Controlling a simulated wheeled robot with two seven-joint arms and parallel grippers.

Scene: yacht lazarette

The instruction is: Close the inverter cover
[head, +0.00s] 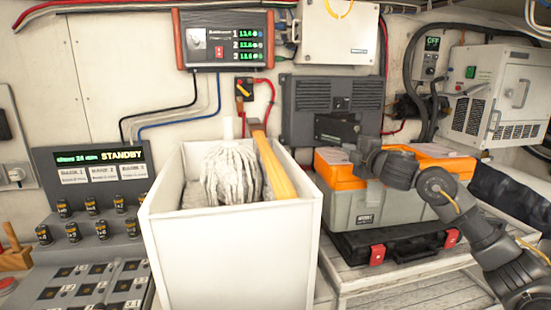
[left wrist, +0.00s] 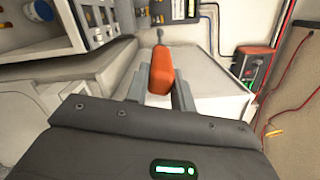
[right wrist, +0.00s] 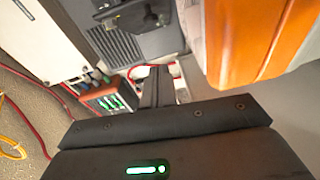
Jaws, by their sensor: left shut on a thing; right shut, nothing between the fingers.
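No part is clearly marked as the inverter cover. A dark grey louvred housing (head: 305,100) hangs on the back wall, and a white grilled unit (head: 480,118) is at the right; I cannot tell which is the inverter. My right gripper (head: 330,128) is in front of the grey housing's lower right, above the toolbox. In the right wrist view its fingers (right wrist: 158,85) are shut and empty, with the housing (right wrist: 118,45) beyond; contact is unclear. My left gripper (left wrist: 160,88) is outside the head view, shut on an orange handle-like thing (left wrist: 161,70).
A white bin (head: 230,250) with a mop head (head: 230,172) and wooden handle (head: 277,168) stands in the centre. An orange-and-grey toolbox (head: 370,208) sits on a black case (head: 400,240) at the right. A control panel (head: 95,175) is at the left.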

